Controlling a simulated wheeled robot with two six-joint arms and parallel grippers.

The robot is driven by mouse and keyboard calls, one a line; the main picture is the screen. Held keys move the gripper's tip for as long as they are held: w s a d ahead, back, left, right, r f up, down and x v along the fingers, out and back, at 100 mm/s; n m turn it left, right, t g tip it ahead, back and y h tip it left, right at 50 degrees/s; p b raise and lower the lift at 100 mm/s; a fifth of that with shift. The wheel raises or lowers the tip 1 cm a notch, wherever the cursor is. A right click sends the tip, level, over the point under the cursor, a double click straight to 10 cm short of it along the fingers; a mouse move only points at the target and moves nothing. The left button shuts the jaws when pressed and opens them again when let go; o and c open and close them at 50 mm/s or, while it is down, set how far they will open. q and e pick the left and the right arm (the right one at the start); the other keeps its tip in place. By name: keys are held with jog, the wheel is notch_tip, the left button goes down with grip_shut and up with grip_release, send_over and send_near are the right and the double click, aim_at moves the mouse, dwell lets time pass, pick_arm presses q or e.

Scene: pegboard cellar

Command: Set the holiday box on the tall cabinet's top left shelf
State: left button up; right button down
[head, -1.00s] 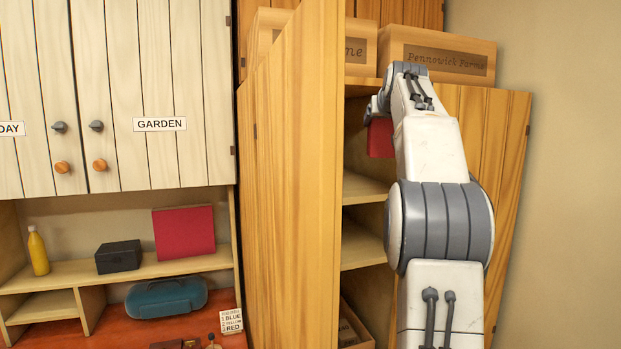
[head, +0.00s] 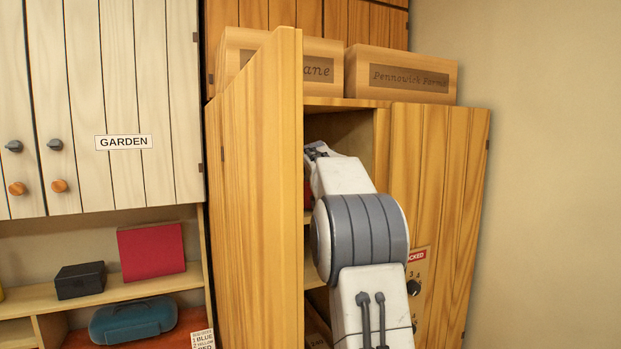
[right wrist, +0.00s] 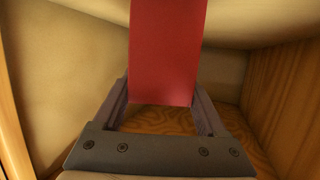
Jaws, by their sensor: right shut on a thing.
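A plain red box (right wrist: 167,50), which I take as the holiday box, is held between the fingers of my right gripper (right wrist: 163,98) in the right wrist view. No label shows on it. Only a red sliver of it (head: 307,192) shows in the head view, behind my right arm. My right arm reaches into the open left side of the tall wooden cabinet (head: 345,105). The wrist view shows the box inside a compartment, above a wood-grained shelf floor (right wrist: 165,121); I cannot tell whether they touch. My left gripper is out of view.
The cabinet's open left door (head: 260,190) stands close left of my arm. Its right door (head: 440,190) is closed, with a sign reading "LOCKED" (head: 417,256). Wooden crates (head: 400,75) stand on top. A crimson box (head: 151,250) and a black box (head: 80,280) sit on the left shelving.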

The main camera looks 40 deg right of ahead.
jog(key=shift+f, duration=0.3)
jog(key=shift+f, duration=0.1)
grip_release()
jog(key=shift+f, duration=0.1)
jog(key=shift+s+a+r, duration=0.1)
jog(key=shift+r, duration=0.1)
jog(key=b+v, duration=0.6)
jog(key=v, duration=0.6)
